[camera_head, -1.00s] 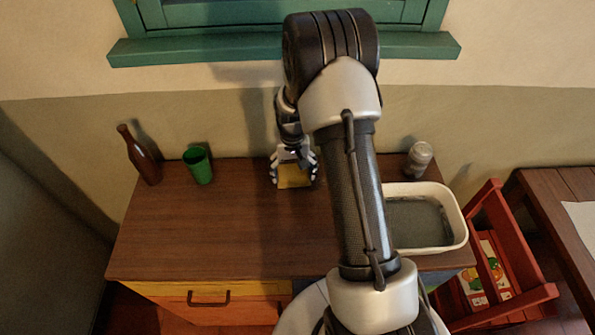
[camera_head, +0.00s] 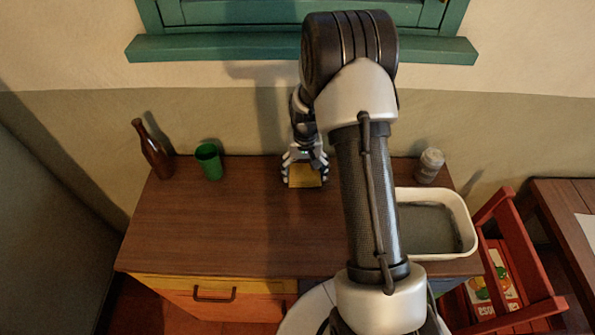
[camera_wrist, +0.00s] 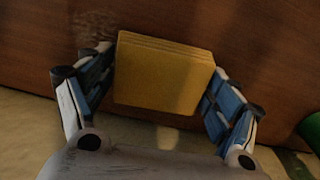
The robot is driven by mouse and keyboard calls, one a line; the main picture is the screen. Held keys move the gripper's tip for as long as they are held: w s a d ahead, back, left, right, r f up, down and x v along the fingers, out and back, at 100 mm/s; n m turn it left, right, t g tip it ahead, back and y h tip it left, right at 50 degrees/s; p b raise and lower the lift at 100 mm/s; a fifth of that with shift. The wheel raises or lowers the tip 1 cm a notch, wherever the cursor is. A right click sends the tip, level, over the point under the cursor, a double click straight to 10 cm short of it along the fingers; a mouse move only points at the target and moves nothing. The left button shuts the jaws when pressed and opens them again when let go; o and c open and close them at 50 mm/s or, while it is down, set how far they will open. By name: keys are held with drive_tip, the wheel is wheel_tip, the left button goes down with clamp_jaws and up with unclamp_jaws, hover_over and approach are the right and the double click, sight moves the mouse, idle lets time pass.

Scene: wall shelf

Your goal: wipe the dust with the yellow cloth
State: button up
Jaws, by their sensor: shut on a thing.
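The yellow cloth (camera_head: 306,177) is a folded, layered block held between the fingers of my gripper (camera_head: 304,166). It is at the back of the brown desk top, near the wall. In the wrist view the cloth (camera_wrist: 162,75) sits between the two blue-padded fingers, against or just above the wood; I cannot tell if it touches. A faint greyish, speckled patch that looks like dust (camera_wrist: 92,24) lies on the wood beside the cloth, at the upper left of the wrist view. No dust can be made out in the head view.
A brown bottle (camera_head: 151,152) and a green cup (camera_head: 209,161) stand at the desk's back left. A grey-topped jar (camera_head: 429,166) and a white basin (camera_head: 466,222) with a grey inside are at the right. A red chair (camera_head: 527,270) stands beyond. The desk's left middle (camera_head: 215,225) is clear.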

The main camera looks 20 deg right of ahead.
sight(317, 172)
drive_tip(key=shift+s+d+f, duration=0.1)
drive_tip(key=shift+s+d, duration=0.3)
drive_tip(key=shift+d, duration=0.45)
drive_tip(key=shift+s+d+f, duration=0.1)
drive_tip(key=shift+s+d, duration=0.3)
drive_tip(key=shift+d, duration=0.4)
drive_tip(key=shift+s+d+r, duration=0.1)
drive_tip(key=shift+s+d, duration=0.4)
drive_tip(key=shift+d, duration=0.55)
drive_tip(key=shift+s+d+f, duration=0.1)
drive_tip(key=shift+s+d, duration=0.35)
drive_tip(key=shift+d, duration=0.55)
drive_tip(key=shift+s+d+r, duration=0.1)
drive_tip(key=shift+s+d, duration=0.4)
drive_tip(key=shift+d, duration=0.55)
drive_tip(key=shift+r+p, duration=2.05)
drive_tip(key=shift+r, duration=1)
drive_tip(key=shift+r, duration=0.1)
